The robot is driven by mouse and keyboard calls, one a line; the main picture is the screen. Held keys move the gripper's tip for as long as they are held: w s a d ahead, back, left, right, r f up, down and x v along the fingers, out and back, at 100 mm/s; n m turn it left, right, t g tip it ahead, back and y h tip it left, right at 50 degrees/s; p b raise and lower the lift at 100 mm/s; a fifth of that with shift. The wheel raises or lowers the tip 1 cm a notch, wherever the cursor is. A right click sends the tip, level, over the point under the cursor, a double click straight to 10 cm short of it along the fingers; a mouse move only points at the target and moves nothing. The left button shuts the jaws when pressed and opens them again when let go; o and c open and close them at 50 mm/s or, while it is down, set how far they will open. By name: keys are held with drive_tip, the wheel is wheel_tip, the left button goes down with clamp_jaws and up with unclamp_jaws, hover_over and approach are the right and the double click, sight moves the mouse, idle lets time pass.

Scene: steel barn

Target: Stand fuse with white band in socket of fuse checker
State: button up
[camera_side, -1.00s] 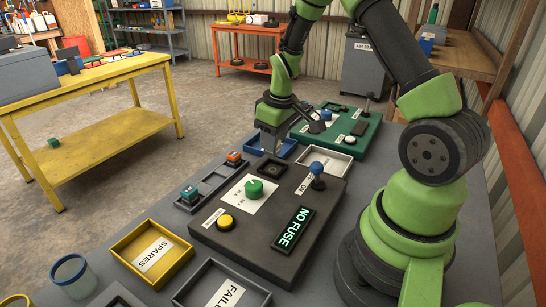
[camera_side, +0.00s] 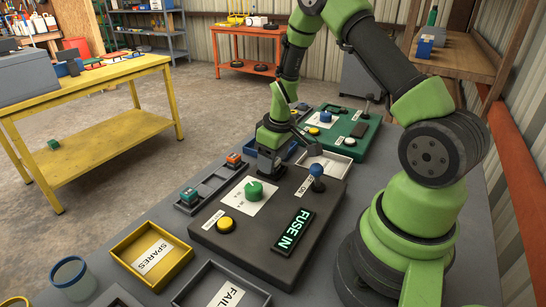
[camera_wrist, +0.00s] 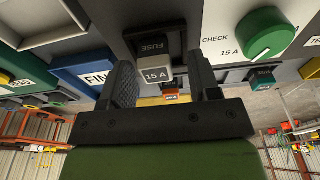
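The fuse with the white band (camera_wrist: 156,75), marked 15 A, stands in the socket marked FUSE (camera_wrist: 150,40) in the wrist view. The fuse checker (camera_side: 282,222) is a dark box with a green knob, a yellow button, a blue-topped lever and a display (camera_side: 293,229) reading FUSE IN. My gripper (camera_wrist: 162,72) is down at the socket, a finger on each side of the fuse. A gap shows between the fuse and the right finger, so it looks open. In the side view my gripper (camera_side: 268,168) hides the fuse and socket.
A grey rack (camera_side: 208,190) left of the checker holds a teal and an orange fuse. A yellow SPARES tray (camera_side: 124,246) and a grey FAIL tray (camera_side: 190,288) lie in front. A blue tray (camera_side: 290,151) and a green box (camera_side: 350,140) are behind.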

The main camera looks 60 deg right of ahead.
drive_tip(key=shift+r, duration=0.1)
wheel_tip(320, 180, up, 12)
drive_tip(key=s, duration=0.2)
drive_tip(key=s+a+r+m+t, duration=0.2)
drive_tip(key=s+a+r+t, duration=0.15)
drive_tip(key=a+r, duration=0.6)
drive_tip(key=s+a+r+m+t+y, duration=0.2)
drive_tip(key=s+a+r, duration=0.2)
drive_tip(key=s, duration=0.6)
drive_tip(key=shift+s+a, duration=0.25)
drive_tip(key=shift+a, duration=1)
